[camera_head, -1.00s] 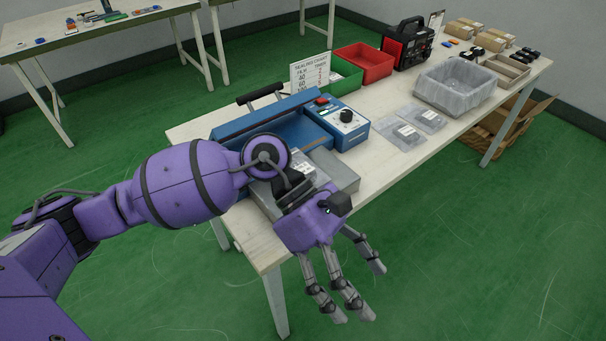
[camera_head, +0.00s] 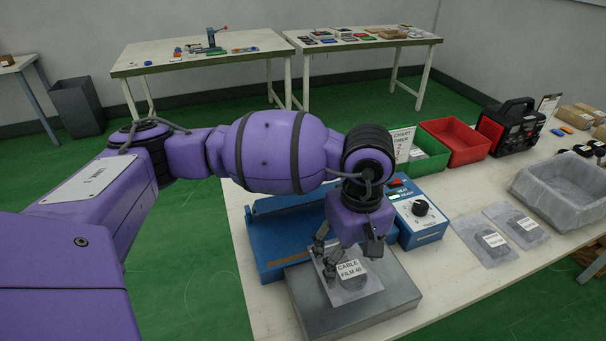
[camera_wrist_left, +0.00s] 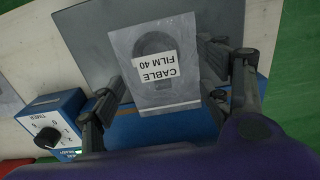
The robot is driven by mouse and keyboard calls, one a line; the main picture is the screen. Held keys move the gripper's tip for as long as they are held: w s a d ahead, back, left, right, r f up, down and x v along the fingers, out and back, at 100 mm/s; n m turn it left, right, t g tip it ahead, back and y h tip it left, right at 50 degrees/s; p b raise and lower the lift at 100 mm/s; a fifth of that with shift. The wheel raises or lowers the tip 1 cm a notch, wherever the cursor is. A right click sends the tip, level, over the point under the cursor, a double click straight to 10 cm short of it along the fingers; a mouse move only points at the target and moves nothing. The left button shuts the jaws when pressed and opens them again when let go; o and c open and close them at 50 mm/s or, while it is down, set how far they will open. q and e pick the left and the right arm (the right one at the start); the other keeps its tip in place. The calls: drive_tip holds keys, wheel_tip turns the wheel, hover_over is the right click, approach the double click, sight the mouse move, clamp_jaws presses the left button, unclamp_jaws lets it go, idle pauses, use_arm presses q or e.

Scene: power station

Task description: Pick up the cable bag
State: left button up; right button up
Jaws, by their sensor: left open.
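The cable bag (camera_head: 352,284) is a clear grey bag with a white label reading "CABLE FILM 40". It lies on a flat grey metal plate (camera_head: 310,308) in front of the blue sealer (camera_head: 270,235). My left gripper (camera_head: 350,266) is open, pointing down over the bag. In the left wrist view the bag (camera_wrist_left: 157,45) sits between the spread fingers, its label upside down. Whether the fingers touch the bag or plate I cannot tell. My right gripper is not in view.
Two more labelled bags (camera_head: 484,240) lie to the right on the table. A grey lined bin (camera_head: 570,190), a red bin (camera_head: 455,142), a green bin (camera_head: 425,160) and a black-red machine (camera_head: 512,125) stand behind them. The table's front right is bare.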

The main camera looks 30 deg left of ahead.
use_arm(q)
drive_tip(key=shift+f, duration=1.2)
drive_tip(key=shift+w, duration=0.1)
drive_tip(key=c, duration=1.4)
drive_tip(key=shift+o, duration=0.2)
drive_tip(key=shift+r, duration=0.1)
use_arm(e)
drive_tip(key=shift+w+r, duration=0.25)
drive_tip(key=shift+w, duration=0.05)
